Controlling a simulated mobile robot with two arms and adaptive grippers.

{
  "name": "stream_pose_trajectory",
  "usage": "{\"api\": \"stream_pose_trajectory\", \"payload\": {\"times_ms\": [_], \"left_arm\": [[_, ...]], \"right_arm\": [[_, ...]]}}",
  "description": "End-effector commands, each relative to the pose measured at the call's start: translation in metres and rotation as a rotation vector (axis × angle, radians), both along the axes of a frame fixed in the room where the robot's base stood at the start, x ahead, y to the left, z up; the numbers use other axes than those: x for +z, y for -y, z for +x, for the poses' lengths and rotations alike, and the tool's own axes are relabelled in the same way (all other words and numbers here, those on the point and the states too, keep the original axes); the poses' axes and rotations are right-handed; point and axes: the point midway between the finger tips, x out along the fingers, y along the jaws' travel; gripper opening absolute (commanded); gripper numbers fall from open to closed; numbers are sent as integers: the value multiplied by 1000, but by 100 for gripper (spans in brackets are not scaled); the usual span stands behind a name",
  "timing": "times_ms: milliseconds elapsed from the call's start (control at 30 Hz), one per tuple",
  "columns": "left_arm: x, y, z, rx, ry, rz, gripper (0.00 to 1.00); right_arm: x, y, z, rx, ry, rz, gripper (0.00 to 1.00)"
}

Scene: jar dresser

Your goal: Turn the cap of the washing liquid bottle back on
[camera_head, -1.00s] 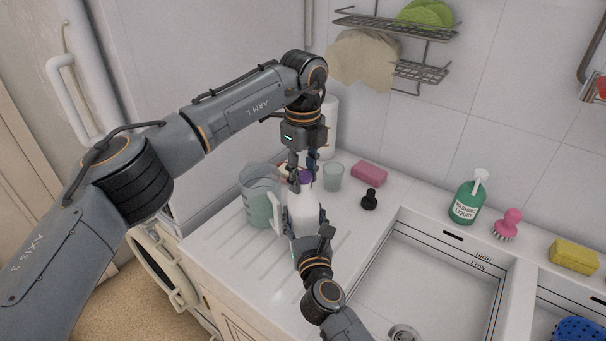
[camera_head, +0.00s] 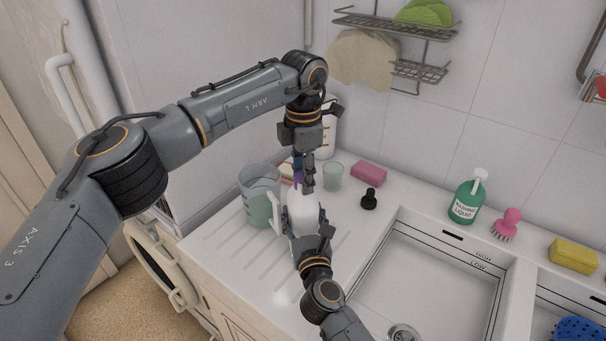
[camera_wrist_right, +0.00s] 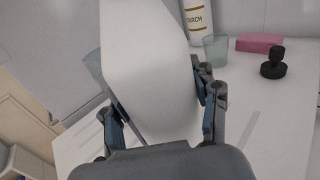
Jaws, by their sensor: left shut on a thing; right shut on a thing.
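A white bottle (camera_head: 303,215) with a side handle stands on the ribbed drainboard; its pale body also fills the middle of the right wrist view (camera_wrist_right: 150,65). My right gripper (camera_wrist_right: 163,110) is shut around its body from the near side. A purple cap (camera_head: 298,180) is at the bottle's top. My left gripper (camera_head: 304,182) points straight down from above, shut on the cap, its fingers hiding most of it. I cannot tell how far the cap sits on the neck.
A measuring jug (camera_head: 259,200) stands close left of the bottle. Behind are a glass (camera_head: 333,177), a starch bottle (camera_head: 328,143), a pink sponge (camera_head: 369,174) and a black stopper (camera_head: 369,199). A green pump bottle (camera_head: 467,202) labelled as liquid stands behind the sink (camera_head: 425,275).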

Motion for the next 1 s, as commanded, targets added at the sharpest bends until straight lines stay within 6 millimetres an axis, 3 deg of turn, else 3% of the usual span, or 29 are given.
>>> {"api": "stream_pose_trajectory", "payload": {"times_ms": [300,467,500,600,1000], "left_arm": [[0,-1,1,-575,3,1,0],[0,-1,1,-573,4,1,0],[0,-1,1,-573,4,1,45],[0,-1,1,-572,3,1,63],[7,0,1,-572,3,1,63]], "right_arm": [[0,0,0,1,1,0,0],[0,0,0,1,1,0,0],[0,0,0,1,1,0,0],[0,0,0,1,1,0,0],[0,0,0,1,1,0,0]]}}
